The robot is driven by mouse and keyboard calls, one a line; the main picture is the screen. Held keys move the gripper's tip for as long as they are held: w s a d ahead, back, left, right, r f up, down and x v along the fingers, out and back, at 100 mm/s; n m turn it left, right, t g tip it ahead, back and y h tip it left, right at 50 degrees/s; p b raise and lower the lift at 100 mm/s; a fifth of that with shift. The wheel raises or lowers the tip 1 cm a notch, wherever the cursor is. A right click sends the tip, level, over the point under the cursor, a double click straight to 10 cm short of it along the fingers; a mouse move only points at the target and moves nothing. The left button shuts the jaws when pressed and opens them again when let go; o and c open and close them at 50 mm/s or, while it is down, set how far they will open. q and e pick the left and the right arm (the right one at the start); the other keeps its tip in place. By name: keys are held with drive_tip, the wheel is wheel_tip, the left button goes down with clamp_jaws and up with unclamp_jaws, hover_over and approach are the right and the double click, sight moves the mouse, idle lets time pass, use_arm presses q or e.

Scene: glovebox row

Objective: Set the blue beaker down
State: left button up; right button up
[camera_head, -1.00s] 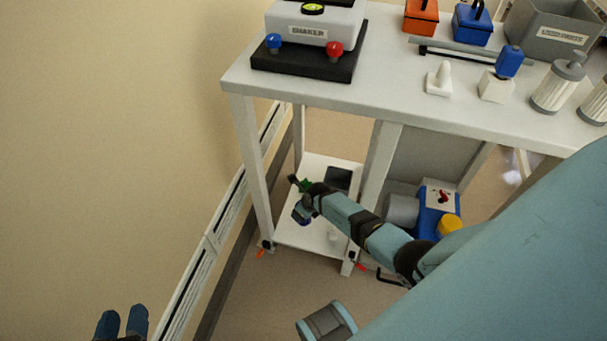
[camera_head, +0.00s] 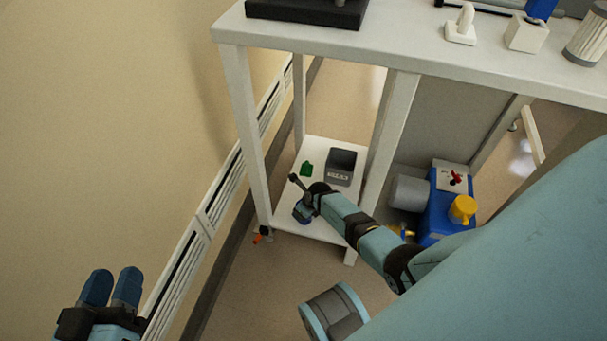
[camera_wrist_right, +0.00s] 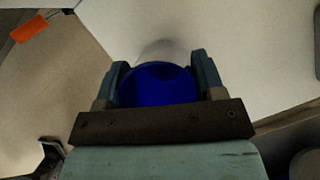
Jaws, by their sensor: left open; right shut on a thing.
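The blue beaker (camera_wrist_right: 157,86) is between the two fingers of my right gripper (camera_wrist_right: 160,80) in the right wrist view. The gripper is shut on it, and a pale clear part shows beyond the blue. In the head view my right gripper (camera_head: 304,204) is over the front left of the low white shelf (camera_head: 318,231), with a bit of blue at it. I cannot tell whether the beaker touches the shelf. My left gripper (camera_head: 112,289) is open and empty at the lower left, away from the shelf.
Table legs (camera_head: 252,140) flank the shelf. A blue machine (camera_head: 447,205) stands at its right. An orange object (camera_head: 257,239) is on the floor at the front left.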

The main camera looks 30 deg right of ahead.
sight(310, 222)
drive_tip(key=shift+f, duration=0.15)
drive_tip(key=o, duration=0.9)
use_arm(q)
drive_tip(key=shift+f, duration=0.2)
drive_tip(key=shift+n+t+y, duration=0.5)
drive_tip(key=shift+t+y, duration=0.3)
drive_tip(key=shift+t, duration=0.1)
drive_tip(key=shift+a+r+p, duration=0.35)
drive_tip(key=shift+r+p, duration=0.6)
drive_tip(key=shift+p, duration=0.45)
drive_tip(key=shift+a+r+p, duration=0.3)
drive_tip(key=shift+r+p, duration=0.6)
drive_tip(key=shift+p, duration=0.5)
drive_tip(key=shift+a+r+p, duration=0.35)
drive_tip(key=shift+r+p, duration=0.6)
drive_tip(key=shift+p, duration=0.45)
use_arm(e)
drive_tip(key=a+v, duration=0.1)
drive_tip(key=v, duration=0.6)
drive_tip(key=shift+d+r, duration=0.45)
drive_tip(key=shift+d, duration=0.1)
